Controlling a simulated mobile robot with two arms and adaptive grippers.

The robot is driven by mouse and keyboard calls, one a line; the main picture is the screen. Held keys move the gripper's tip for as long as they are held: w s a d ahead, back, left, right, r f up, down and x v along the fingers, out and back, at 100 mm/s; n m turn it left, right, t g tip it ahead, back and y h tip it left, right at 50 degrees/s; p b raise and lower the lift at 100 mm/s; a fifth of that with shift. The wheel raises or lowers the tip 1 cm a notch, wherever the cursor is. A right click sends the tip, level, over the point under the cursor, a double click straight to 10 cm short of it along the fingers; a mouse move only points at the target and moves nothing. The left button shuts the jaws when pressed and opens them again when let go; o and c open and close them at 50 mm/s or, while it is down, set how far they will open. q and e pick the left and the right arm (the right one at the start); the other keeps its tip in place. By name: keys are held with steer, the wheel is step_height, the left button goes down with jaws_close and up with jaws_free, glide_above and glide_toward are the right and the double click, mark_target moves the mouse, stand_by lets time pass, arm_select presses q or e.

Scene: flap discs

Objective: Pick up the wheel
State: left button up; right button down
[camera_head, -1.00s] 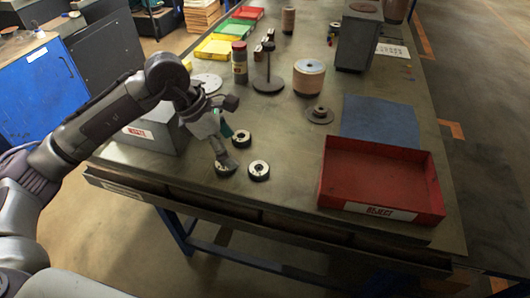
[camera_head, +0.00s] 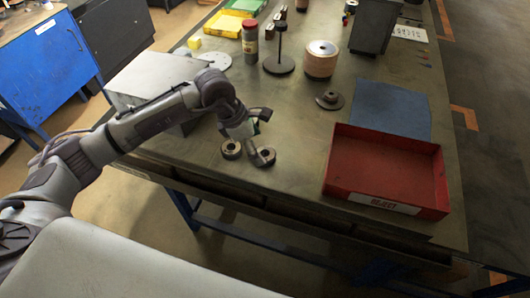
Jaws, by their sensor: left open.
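Two small round flap-disc wheels lie flat on the workbench near its front edge: a left wheel (camera_head: 231,149) and a right wheel (camera_head: 267,158). Both have dark rims and lighter centres. My left gripper (camera_head: 262,138) is open just above the right wheel, with one finger over part of it. I cannot tell whether the finger touches it. A third wheel seen earlier is not visible now, and the gripper covers part of that area. My right gripper is not in view.
A red reject tray (camera_head: 436,186) stands to the right, with a blue mat (camera_head: 390,108) behind it. A dark flanged part (camera_head: 329,100), a copper-coloured roll (camera_head: 321,60) and a stand (camera_head: 279,66) are farther back. A grey box (camera_head: 158,75) is left, beside my arm.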

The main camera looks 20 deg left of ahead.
mark_target(264, 153)
arm_select(q)
steer(key=x, duration=0.3)
steer(key=shift+d+f+p, duration=0.1)
steer(key=shift+d+p, duration=0.2)
steer(key=c, duration=1.3)
